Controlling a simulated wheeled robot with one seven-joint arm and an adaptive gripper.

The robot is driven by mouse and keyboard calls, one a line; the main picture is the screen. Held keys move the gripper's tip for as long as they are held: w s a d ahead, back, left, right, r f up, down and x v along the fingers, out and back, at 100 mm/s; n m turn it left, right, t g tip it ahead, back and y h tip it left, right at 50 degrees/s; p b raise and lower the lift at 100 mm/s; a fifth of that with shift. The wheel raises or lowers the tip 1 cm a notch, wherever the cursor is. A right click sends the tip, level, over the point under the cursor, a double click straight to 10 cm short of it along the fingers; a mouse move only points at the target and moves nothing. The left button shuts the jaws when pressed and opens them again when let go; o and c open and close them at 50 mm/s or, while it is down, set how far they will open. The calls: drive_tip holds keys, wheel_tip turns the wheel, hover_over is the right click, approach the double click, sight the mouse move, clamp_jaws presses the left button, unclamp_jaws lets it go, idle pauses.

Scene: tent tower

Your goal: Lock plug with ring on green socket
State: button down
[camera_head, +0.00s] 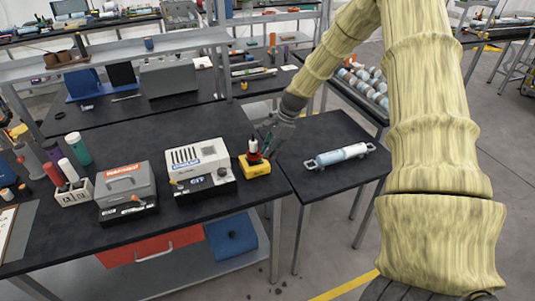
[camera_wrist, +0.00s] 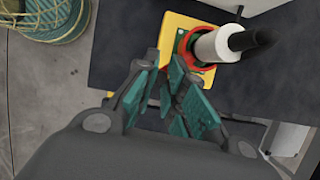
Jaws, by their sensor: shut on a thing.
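The plug, with a white body and black end, shows in the wrist view (camera_wrist: 211,46). It stands in a yellow base (camera_wrist: 176,22) with green socket parts just visible around it. The red ring (camera_wrist: 183,47) sits around the plug's lower part. In the head view the yellow base (camera_head: 255,167) is at the table's right edge, with the plug (camera_head: 253,146) upright on it. My gripper (camera_wrist: 167,68) reaches the ring's near edge, its teal fingers closed on the ring. It also shows in the head view (camera_head: 268,143). The fingers partly hide the contact and the socket.
A white device (camera_head: 197,160) stands close left of the yellow base, and a grey case (camera_head: 125,183) farther left. A small side table (camera_head: 325,180) bears a blue-white cylinder (camera_head: 341,154) on the right. The dark table is clear behind the devices.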

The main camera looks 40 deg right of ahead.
drive_tip(key=shift+w+d+n+g+b, duration=0.3)
drive_tip(key=shift+w+d+n+g, duration=0.3)
drive_tip(key=shift+n, duration=1)
drive_tip(key=shift+w+d+n+g+b, duration=0.3)
drive_tip(key=shift+w+n+g, duration=0.45)
drive_tip(key=shift+n, duration=0.85)
drive_tip(key=shift+w+d+n+g+b, duration=0.25)
drive_tip(key=shift+w+d+n+g, duration=0.45)
drive_tip(key=shift+n, duration=0.9)
drive_tip(key=shift+w+a, duration=0.15)
drive_tip(key=shift+w, duration=0.05)
drive_tip(key=c, duration=1.5)
unclamp_jaws()
drive_tip(key=v, duration=1.2)
drive_tip(key=shift+s+a+r, duration=0.1)
drive_tip(key=shift+a, duration=0.15)
